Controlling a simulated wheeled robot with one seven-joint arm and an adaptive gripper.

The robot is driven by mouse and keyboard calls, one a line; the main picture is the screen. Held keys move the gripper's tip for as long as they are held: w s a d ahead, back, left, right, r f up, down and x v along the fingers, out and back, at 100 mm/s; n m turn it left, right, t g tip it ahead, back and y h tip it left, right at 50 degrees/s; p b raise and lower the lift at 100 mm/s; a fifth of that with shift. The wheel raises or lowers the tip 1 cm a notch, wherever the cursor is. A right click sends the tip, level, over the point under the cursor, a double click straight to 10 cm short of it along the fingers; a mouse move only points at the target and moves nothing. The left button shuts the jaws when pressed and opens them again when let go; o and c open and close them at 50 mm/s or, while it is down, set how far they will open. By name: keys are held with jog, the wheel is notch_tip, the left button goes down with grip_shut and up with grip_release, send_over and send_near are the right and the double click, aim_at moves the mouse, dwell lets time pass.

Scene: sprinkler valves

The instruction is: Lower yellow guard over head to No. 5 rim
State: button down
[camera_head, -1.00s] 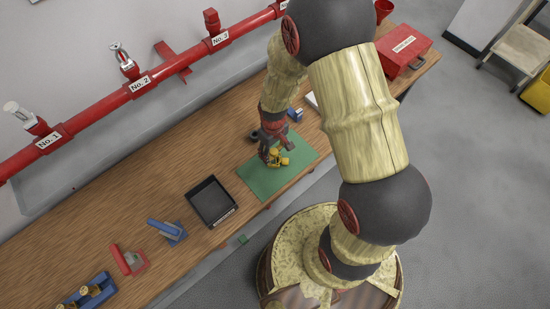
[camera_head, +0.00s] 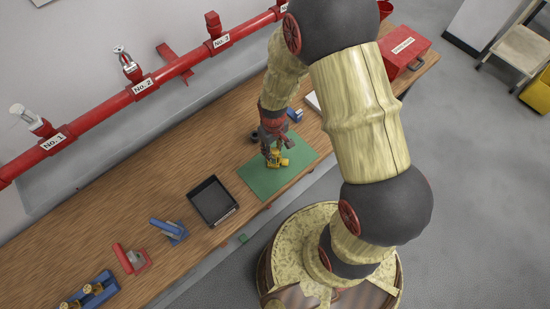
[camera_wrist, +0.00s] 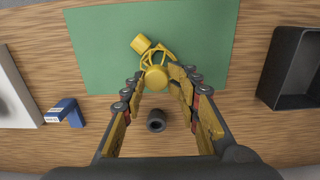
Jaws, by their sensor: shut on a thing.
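The yellow guard (camera_head: 279,160) is a small cage with a short knob on one side. It is at the green mat (camera_head: 258,183) on the bench; I cannot tell whether it touches the mat. In the wrist view the guard (camera_wrist: 153,62) lies between the tips of my gripper (camera_wrist: 158,78), which is shut on it. My gripper (camera_head: 273,150) also shows in the head view, pointing down at the mat. The red wall pipe (camera_head: 103,109) carries rims labelled No. 1, No. 2 and No. 3. The No. 5 rim and its head are not seen; my arm covers part of the pipe.
A black ring (camera_wrist: 156,121) stands near the mat, with a blue box (camera_wrist: 66,113) and a white-edged item beside it. A black tray (camera_head: 213,202) is left of the mat. A red toolbox (camera_head: 403,50) stands at the bench's far end. Blue and red tools lie front left.

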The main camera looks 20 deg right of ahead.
jog(key=shift+s+f, duration=0.15)
jog(key=c, duration=1.5)
grip_release()
jog(key=shift+d, duration=0.1)
notch_tip(320, 180, up, 12)
jog(key=shift+r, duration=0.1)
